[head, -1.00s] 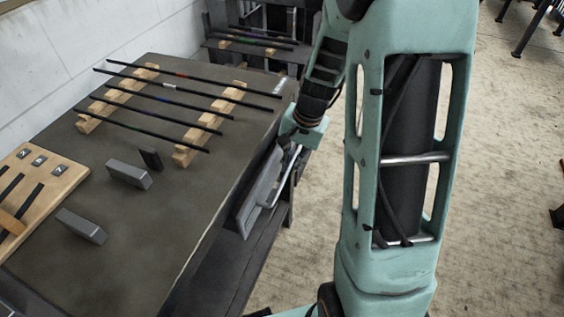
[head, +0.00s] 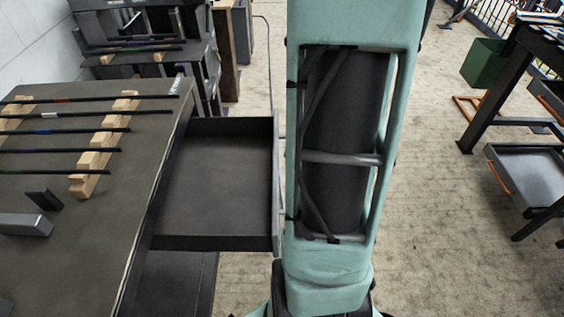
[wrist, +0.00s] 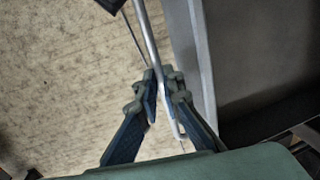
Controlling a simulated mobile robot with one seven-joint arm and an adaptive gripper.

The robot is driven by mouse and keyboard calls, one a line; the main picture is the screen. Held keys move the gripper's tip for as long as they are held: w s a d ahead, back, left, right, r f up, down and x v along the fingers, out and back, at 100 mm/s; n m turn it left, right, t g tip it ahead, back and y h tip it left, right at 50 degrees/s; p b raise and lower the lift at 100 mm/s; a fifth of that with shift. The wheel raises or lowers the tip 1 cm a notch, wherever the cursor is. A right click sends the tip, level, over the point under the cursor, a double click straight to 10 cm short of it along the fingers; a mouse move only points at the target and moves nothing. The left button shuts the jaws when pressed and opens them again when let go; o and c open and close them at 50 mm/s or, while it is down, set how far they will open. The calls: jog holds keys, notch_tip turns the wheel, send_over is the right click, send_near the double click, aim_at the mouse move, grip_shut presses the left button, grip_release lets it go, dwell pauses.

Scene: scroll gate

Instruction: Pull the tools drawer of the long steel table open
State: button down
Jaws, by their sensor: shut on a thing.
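The long steel table (head: 90,225) stands at the left of the head view. Its drawer (head: 215,185) sticks far out from the table's right side, and its dark inside looks empty. In the wrist view the drawer's grey front (wrist: 190,55) runs down the right of the bar handle (wrist: 150,40). My gripper (wrist: 160,90) is shut on the handle, with one finger on each side of it. In the head view my arm hides the gripper and most of the handle.
Dark rods (head: 75,131) lie across wooden rests (head: 105,145) on the tabletop, with grey blocks (head: 25,224) nearby. Another table with an open drawer (head: 530,175) and a green bin (head: 484,63) stand at the right. Bare floor (head: 430,230) lies between.

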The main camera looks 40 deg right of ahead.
jog(key=shift+s, duration=0.1)
jog(key=c, duration=2)
grip_release()
jog(key=shift+c, duration=0.2)
jog(key=shift+d, duration=0.1)
notch_tip(320, 180, up, 12)
jog(key=s+d, duration=0.1)
jog(key=shift+s+d+f, duration=0.15)
jog(key=shift+d, duration=0.25)
jog(key=shift+d, duration=0.1)
